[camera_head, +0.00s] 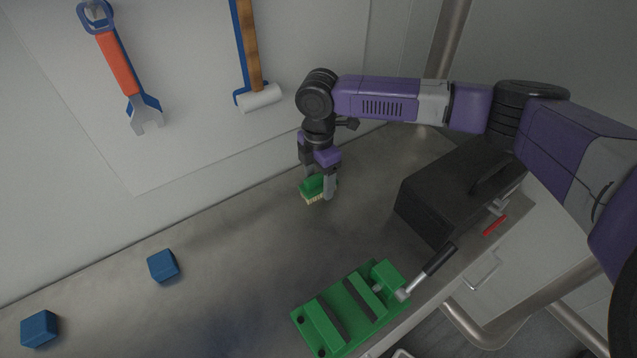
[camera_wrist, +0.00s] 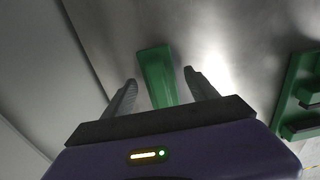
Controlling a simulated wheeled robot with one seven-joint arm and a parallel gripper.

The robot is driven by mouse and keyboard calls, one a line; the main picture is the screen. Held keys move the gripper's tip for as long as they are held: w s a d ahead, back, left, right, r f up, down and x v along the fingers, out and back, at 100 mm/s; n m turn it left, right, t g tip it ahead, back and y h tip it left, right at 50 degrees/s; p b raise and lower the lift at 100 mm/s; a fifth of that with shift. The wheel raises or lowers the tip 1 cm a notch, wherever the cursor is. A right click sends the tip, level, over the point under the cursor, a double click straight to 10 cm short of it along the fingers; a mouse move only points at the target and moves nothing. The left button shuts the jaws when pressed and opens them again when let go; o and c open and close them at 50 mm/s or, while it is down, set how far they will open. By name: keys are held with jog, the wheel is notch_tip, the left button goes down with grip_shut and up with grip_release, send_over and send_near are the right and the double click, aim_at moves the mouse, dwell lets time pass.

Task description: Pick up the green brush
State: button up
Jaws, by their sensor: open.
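The green brush (camera_head: 315,188) has a green back and pale bristles and sits on the grey workbench near the wall. In the wrist view the green brush (camera_wrist: 158,77) lies between my two fingers, running away from me. My gripper (camera_head: 319,190) points down at the brush, with one finger on either side of it. In the wrist view my gripper (camera_wrist: 160,85) is open, with a gap visible between the brush and the fingers. The brush's near end is hidden behind the gripper body in the wrist view.
A black toolbox (camera_head: 450,195) stands right of my gripper. A green vise (camera_head: 345,312) is at the bench's front edge. Blue cubes (camera_head: 163,265) (camera_head: 39,329) lie at left. A wrench (camera_head: 119,70) and hammer (camera_head: 250,50) hang on the wall. The bench's middle is clear.

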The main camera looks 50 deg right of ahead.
aim_at(319, 175)
grip_shut()
dwell(0.3)
notch_tip(319, 175, up, 20)
jog(key=b, duration=0.2)
jog(key=shift+b, duration=0.4)
jog(key=c, duration=0.8)
grip_release()
jog(key=shift+c, duration=0.2)
jog(key=c, duration=0.4)
jog(key=shift+s, duration=0.1)
jog(key=shift+c, duration=0.2)
